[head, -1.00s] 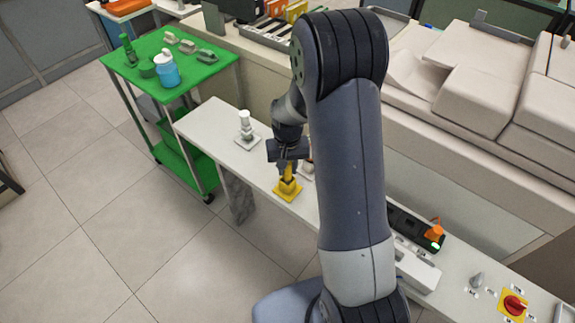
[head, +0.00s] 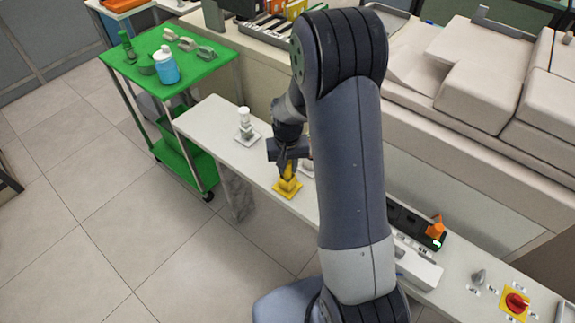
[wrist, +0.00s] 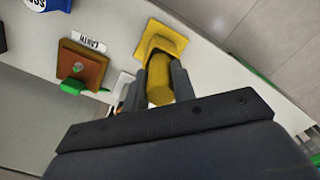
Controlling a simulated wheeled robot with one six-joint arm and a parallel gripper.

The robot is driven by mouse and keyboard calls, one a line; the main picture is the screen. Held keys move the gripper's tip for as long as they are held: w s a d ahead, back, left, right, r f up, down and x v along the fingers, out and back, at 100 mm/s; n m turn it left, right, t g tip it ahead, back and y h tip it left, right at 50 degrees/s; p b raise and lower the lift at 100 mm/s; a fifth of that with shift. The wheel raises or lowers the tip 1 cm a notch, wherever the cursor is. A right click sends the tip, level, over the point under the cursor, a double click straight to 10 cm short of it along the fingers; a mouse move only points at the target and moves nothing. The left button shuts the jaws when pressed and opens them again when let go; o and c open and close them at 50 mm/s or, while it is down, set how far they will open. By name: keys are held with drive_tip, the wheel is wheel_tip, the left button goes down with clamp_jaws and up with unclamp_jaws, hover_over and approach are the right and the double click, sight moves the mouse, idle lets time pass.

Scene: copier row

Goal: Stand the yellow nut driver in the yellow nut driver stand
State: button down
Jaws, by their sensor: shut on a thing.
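The yellow nut driver (wrist: 159,82) is between the fingers of my gripper (wrist: 160,80), which is shut on it. The yellow nut driver stand (head: 288,189) has a square base on the narrow white shelf. In the wrist view the stand (wrist: 163,36) shows just past the fingertips, in line with the nut driver. In the head view my gripper (head: 287,165) is directly above the stand, with the nut driver pointing down to it. My fingers partly hide the nut driver, and I cannot tell how deep it sits in the stand.
A white stand with a white-topped item (head: 245,124) is to the left on the shelf. A brown block (wrist: 82,66) with a label is beside the yellow stand in the wrist view. A red knob (head: 516,303) is at the right. A green cart (head: 212,62) stands at the left.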

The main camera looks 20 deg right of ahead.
drive_tip(key=shift+f, duration=0.1)
drive_tip(key=c, duration=1.1)
unclamp_jaws()
wheel_tip(320, 180, up, 11)
drive_tip(key=shift+f+b, duration=0.1)
drive_tip(key=shift+b, duration=0.3)
wheel_tip(320, 180, down, 11)
drive_tip(key=shift+r+p, duration=0.15)
drive_tip(key=shift+p, duration=0.3)
drive_tip(key=shift+r, duration=0.25)
